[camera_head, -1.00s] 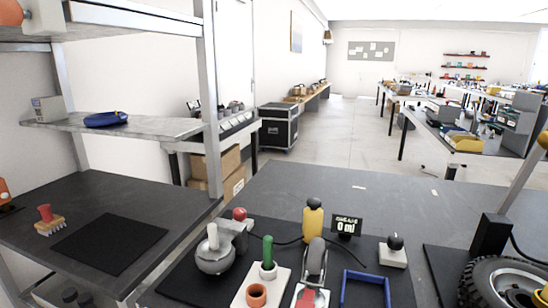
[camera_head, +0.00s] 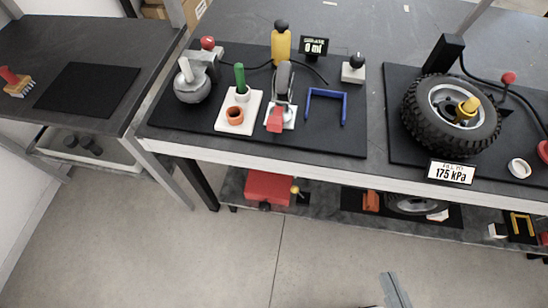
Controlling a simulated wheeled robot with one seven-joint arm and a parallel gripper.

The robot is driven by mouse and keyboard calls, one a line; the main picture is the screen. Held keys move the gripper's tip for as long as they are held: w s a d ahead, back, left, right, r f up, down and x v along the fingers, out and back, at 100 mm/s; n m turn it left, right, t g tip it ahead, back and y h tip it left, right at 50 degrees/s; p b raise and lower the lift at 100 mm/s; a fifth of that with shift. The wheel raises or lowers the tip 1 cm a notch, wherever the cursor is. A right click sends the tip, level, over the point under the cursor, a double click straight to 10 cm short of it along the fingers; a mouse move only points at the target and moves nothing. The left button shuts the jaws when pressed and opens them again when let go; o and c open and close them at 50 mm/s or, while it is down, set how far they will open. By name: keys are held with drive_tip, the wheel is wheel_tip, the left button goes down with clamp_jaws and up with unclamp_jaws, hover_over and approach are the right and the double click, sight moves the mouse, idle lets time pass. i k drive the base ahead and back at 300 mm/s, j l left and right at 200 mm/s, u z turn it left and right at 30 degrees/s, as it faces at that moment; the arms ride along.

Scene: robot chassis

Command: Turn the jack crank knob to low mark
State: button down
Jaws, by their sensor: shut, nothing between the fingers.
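No part is clearly marked as the jack crank. On the lower shelf, a red box-like body (camera_head: 268,187) has a small yellow ball knob (camera_head: 295,190) at its right side; I cannot tell if this is the jack and its crank. No low mark can be made out. My gripper is not clearly in view. Only a narrow grey piece (camera_head: 395,290) shows at the bottom edge, which I cannot identify for sure. It is well apart from the bench and the shelf.
The bench carries a black mat with a grey pump-like tool (camera_head: 192,82), a yellow bottle (camera_head: 281,45) and a blue frame (camera_head: 326,105). A tyred wheel (camera_head: 451,116) stands behind a 175 kPa sign (camera_head: 450,172). A side table (camera_head: 50,45) is at left. The floor (camera_head: 180,250) in front is clear.

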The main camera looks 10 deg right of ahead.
sight(265, 207)
drive_tip(key=k+l+u, duration=0.1)
drive_tip(key=l+u, duration=0.2)
drive_tip(key=l, duration=0.15)
drive_tip(key=k+l+u, duration=0.15)
drive_tip(key=l+u, duration=0.15)
drive_tip(key=k+l+u, duration=0.3)
drive_tip(key=l, duration=0.15)
drive_tip(key=i+l, duration=0.05)
drive_tip(key=i, duration=0.05)
